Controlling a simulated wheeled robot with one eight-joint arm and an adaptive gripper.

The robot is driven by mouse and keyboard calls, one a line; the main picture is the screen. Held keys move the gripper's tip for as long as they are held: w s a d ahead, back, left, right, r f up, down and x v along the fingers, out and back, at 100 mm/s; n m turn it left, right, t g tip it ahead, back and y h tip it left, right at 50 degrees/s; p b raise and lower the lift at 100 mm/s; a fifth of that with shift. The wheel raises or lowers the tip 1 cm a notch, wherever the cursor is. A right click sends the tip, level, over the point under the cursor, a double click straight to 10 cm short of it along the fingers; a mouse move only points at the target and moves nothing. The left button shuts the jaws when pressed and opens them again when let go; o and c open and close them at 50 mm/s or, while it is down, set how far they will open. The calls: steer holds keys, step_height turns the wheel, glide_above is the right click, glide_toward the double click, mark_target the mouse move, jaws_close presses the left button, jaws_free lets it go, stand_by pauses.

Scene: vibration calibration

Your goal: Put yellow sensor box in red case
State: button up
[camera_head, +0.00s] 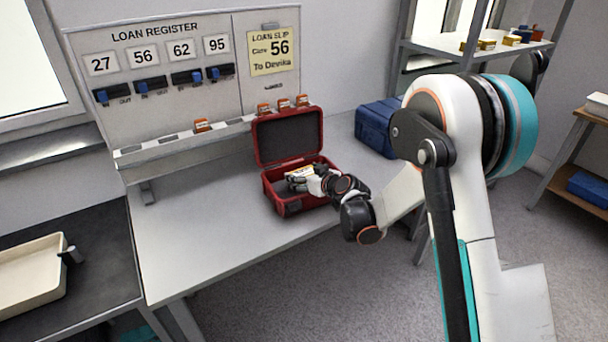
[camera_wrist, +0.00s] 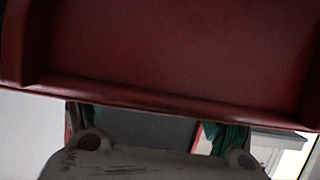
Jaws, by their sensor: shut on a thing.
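The red case (camera_head: 289,202) stands open on the grey table, its lid raised at the back. My gripper (camera_head: 293,182) reaches from the right into the case's opening. It is shut on the yellow sensor box (camera_head: 301,170), a small part of which shows as a yellow and white patch at the fingers. The box is inside or just over the case; I cannot tell whether it touches the floor. In the wrist view a red surface of the case (camera_wrist: 180,50) fills the top, close to the camera. My gripper's pale body shows below it, and the box cannot be made out there.
A loan register board (camera_head: 160,65) stands behind the table, with a loan slip (camera_head: 270,52) reading Case 56, To Devika. Small orange-labelled items (camera_head: 203,125) sit on its ledge. A blue case (camera_head: 377,128) is right of the red case. The table's left part is clear.

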steer(key=o, duration=1.1)
steer(key=shift+r, duration=0.25)
steer(key=s+d+r+m+g+h+p, duration=0.1)
steer(key=s+d+r, duration=0.3)
steer(key=s+r, duration=0.3)
steer(key=s+d+r+m+h+p, duration=0.1)
steer(key=s+d+r+p, duration=0.1)
steer(key=s+d+r, duration=0.45)
steer(key=s+d+r+m+g+h+p, duration=0.1)
steer(key=s+d+r, duration=0.25)
steer(key=s, duration=0.55)
steer(key=s+d+m+h, duration=0.1)
steer(key=s+d, duration=0.2)
steer(key=s, duration=0.4)
steer(key=s+d+r+m+g+h, duration=0.1)
steer(key=s+d+h, duration=0.1)
steer(key=s, duration=0.5)
steer(key=s+d+m+g+h, duration=0.1)
steer(key=s+d, duration=0.3)
steer(key=s, duration=0.3)
steer(key=shift+s+d+r+m, duration=0.1)
steer(key=shift+s+r+m, duration=0.15)
steer(key=shift+m, duration=0.15)
